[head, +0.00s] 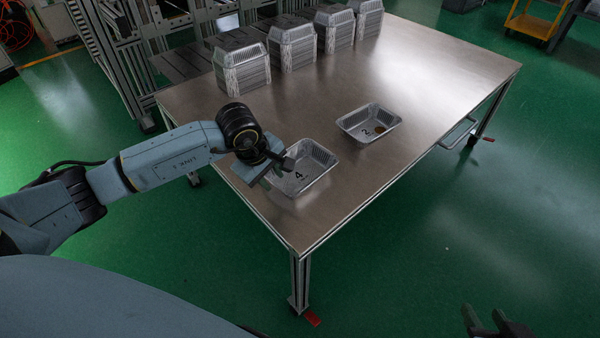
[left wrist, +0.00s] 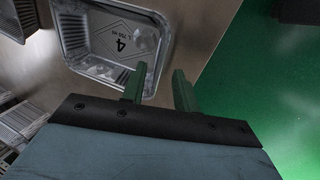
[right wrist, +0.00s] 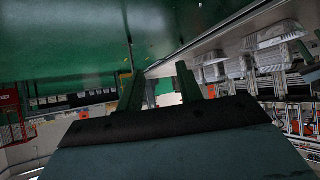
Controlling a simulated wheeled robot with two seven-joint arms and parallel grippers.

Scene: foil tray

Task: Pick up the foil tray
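The foil tray marked 4 (head: 308,166) sits on the metal table near its left front edge. It also shows in the left wrist view (left wrist: 110,42), upper left of centre. My left gripper (head: 280,163) is at the tray's left side in the head view. In the left wrist view my left gripper (left wrist: 157,84) is open; one finger overlaps the tray's rim and the other lies outside it. I cannot tell whether a finger touches the tray. My right gripper (right wrist: 160,80) is open and empty, away from the table; it shows low right in the head view (head: 487,322).
A second foil tray, marked 2 (head: 352,122), sits behind and right with a small brownish thing in it. Several tall stacks of foil trays (head: 241,70) line the table's back left. The table's right part (head: 440,75) is bare. Green floor surrounds the table.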

